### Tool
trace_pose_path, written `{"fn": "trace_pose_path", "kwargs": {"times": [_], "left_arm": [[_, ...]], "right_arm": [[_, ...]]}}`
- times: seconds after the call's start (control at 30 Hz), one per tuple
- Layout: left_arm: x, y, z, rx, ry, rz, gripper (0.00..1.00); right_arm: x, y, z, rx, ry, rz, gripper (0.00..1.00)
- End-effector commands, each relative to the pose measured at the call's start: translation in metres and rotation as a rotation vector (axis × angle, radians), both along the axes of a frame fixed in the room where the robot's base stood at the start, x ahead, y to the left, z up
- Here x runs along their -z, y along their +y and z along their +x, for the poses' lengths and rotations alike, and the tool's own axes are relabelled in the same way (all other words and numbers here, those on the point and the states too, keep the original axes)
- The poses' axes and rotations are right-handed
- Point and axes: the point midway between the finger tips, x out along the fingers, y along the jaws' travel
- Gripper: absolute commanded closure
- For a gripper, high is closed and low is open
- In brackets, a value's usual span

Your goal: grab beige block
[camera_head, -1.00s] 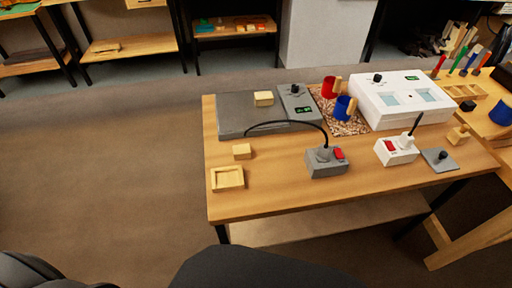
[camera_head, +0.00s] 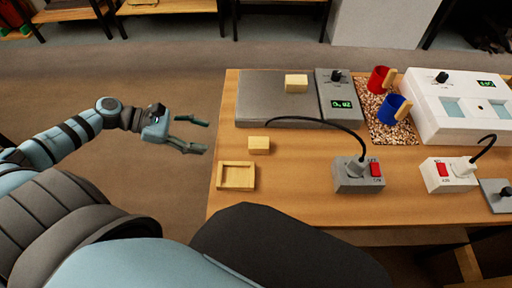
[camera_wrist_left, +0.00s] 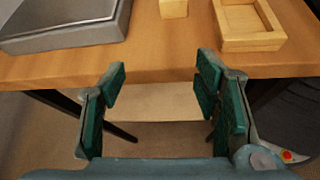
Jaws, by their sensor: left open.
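A beige block (camera_head: 259,145) lies on the wooden table, just behind a shallow beige tray (camera_head: 221,177) near the table's left edge. A second beige block (camera_head: 296,83) sits on the grey plate of a scale (camera_head: 262,107). My left gripper (camera_head: 199,136) is open and empty, left of the table edge and apart from both blocks. In the left wrist view its fingers (camera_wrist_left: 161,85) are spread in front of the table edge, and the nearer block (camera_wrist_left: 173,8) is cut off at the top between them. My right gripper is not in view.
A grey switch box (camera_head: 346,184) with a cable and a white switch box (camera_head: 432,185) stand to the right. Table around the block is mostly clear.

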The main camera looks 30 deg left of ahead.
Motion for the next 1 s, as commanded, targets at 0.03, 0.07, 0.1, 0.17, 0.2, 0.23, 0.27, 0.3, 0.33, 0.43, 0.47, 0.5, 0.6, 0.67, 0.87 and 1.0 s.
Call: {"fn": "trace_pose_path", "kwargs": {"times": [0.03, 0.07, 0.1, 0.17, 0.2, 0.23, 0.27, 0.3, 0.33, 0.43, 0.47, 0.5, 0.6, 0.67, 0.87, 1.0], "left_arm": [[-0.019, -0.01, -0.001, 0.018, 0.027, -0.067, 0.43], [-0.029, -0.016, -0.001, 0.025, 0.042, -0.103, 0.43], [-0.036, -0.023, -0.001, 0.033, 0.057, -0.138, 0.43], [-0.037, -0.034, 0.002, 0.039, 0.067, -0.164, 0.43], [-0.034, -0.041, 0.005, 0.04, 0.066, -0.169, 0.43], [-0.031, -0.048, 0.008, 0.04, 0.064, -0.17, 0.43], [-0.027, -0.055, 0.012, 0.04, 0.063, -0.17, 0.43], [-0.022, -0.064, 0.017, 0.04, 0.061, -0.169, 0.43], [-0.019, -0.072, 0.02, 0.04, 0.06, -0.172, 0.43], [-0.012, -0.091, 0.03, 0.038, 0.061, -0.169, 0.43], [-0.011, -0.094, 0.032, 0.038, 0.062, -0.167, 0.43], [-0.01, -0.098, 0.034, 0.036, 0.063, -0.165, 0.43], [-0.006, -0.109, 0.039, 0.037, 0.064, -0.166, 0.43], [-0.001, -0.119, 0.045, 0.036, 0.061, -0.167, 0.43], [0.009, -0.144, 0.057, 0.034, 0.065, -0.164, 0.43], [0.008, -0.145, 0.057, 0.033, 0.068, -0.163, 0.43]], "right_arm": [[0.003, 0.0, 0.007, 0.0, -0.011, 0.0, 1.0], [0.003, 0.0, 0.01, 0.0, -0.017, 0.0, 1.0], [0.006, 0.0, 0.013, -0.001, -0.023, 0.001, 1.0], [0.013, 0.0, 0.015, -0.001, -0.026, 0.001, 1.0], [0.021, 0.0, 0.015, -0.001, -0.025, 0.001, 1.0], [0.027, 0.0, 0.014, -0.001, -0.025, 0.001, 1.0], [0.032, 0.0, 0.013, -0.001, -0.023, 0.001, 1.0], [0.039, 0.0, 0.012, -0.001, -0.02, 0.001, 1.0], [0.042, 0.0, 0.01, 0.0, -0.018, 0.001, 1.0], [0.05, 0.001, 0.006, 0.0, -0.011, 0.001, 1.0], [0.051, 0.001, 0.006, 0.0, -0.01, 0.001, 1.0], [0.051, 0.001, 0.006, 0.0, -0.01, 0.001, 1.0], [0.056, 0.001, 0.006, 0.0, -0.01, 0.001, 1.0], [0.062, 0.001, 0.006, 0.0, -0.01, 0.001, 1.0], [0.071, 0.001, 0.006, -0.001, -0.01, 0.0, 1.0], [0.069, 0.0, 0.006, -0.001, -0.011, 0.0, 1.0]]}}
